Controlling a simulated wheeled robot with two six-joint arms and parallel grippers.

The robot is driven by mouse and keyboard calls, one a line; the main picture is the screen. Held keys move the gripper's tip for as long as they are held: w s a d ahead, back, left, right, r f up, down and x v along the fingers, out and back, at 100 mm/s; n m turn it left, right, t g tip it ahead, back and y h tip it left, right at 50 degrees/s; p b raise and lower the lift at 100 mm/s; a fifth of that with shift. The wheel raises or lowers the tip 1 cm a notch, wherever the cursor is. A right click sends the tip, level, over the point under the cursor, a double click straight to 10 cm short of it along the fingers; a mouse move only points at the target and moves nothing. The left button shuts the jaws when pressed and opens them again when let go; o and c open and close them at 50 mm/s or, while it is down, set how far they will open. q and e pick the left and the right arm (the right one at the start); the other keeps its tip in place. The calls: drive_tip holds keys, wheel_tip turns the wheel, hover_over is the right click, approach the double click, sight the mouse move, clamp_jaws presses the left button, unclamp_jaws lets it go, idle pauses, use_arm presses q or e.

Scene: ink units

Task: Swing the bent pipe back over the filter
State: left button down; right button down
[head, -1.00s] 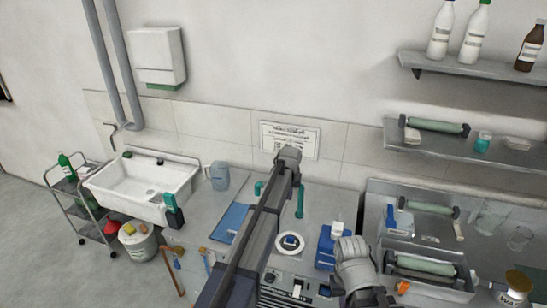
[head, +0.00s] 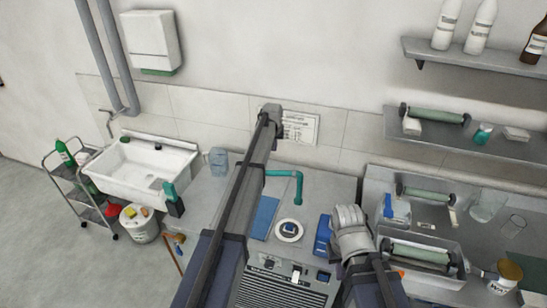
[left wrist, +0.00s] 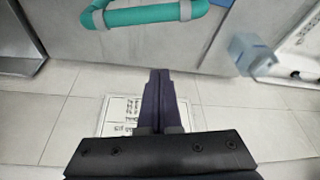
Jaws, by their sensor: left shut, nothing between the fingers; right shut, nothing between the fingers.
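The teal bent pipe (head: 284,173) stands behind the white round filter (head: 280,237) in the head view, its right end bending down. My left arm crosses the pipe's left side in the head view. My left gripper is hidden behind that arm there. In the left wrist view my left gripper (left wrist: 159,73) is shut and empty, apart in the picture from the pipe (left wrist: 140,16). My right gripper (head: 348,217) is shut and empty, right of the filter, its fingertips unclear.
A blue box (head: 323,236) stands between the filter and my right gripper. A blue flat sheet (head: 265,217) lies left of the filter. A pale blue jug (head: 218,161) and the sink (head: 130,170) are further left. A notice (head: 302,128) hangs on the wall.

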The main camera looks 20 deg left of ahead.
use_arm(q)
wheel_tip(320, 180, down, 10)
drive_tip(key=b, duration=0.9)
drive_tip(key=shift+s+b, duration=0.3)
drive_tip(key=shift+b, duration=0.05)
drive_tip(key=shift+d, duration=0.1)
drive_tip(key=shift+s+n, duration=0.4)
